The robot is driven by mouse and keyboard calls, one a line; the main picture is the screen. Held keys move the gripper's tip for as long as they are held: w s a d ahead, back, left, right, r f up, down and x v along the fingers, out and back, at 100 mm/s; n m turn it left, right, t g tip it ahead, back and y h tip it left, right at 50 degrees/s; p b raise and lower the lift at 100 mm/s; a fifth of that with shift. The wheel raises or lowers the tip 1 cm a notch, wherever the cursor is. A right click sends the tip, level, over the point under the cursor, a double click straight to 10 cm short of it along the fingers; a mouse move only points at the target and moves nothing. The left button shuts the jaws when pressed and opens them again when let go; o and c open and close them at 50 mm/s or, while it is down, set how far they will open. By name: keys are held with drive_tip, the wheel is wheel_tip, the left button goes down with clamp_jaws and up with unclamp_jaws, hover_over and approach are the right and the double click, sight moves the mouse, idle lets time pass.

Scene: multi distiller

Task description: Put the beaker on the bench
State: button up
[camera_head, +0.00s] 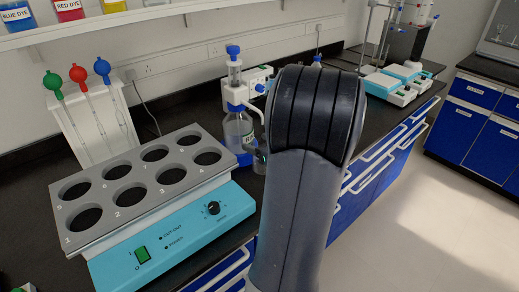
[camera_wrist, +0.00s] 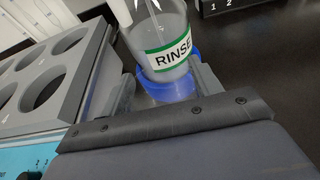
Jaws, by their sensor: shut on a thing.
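My gripper (camera_wrist: 165,82) is shut, with its two fingers on either side of a clear glass beaker (camera_wrist: 158,98). The beaker is hard to make out in the wrist view. In the head view, part of the glass beaker (camera_head: 260,161) shows beside my arm, close to the dispenser bottle (camera_head: 238,130). The dispenser bottle also shows in the wrist view with a RINSE label (camera_wrist: 170,52) and a blue base, just beyond the fingers. The black bench (camera_head: 215,110) lies beneath. My arm hides the gripper in the head view.
A grey, numbered multi-hole block (camera_head: 140,185) on a turquoise heater unit (camera_head: 180,240) stands left of the gripper. A rack with coloured-bulb pipettes (camera_head: 95,115) is behind it. Turquoise-and-white devices (camera_head: 388,85) stand farther back right. Dye containers (camera_head: 68,8) sit on the shelf above.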

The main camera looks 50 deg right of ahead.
drive_tip(key=shift+s+f, duration=0.1)
drive_tip(key=shift+f, duration=1.1)
drive_tip(key=shift+f, duration=0.15)
drive_tip(key=o, duration=1)
drive_tip(key=v, duration=1.2)
drive_tip(key=shift+d, duration=0.15)
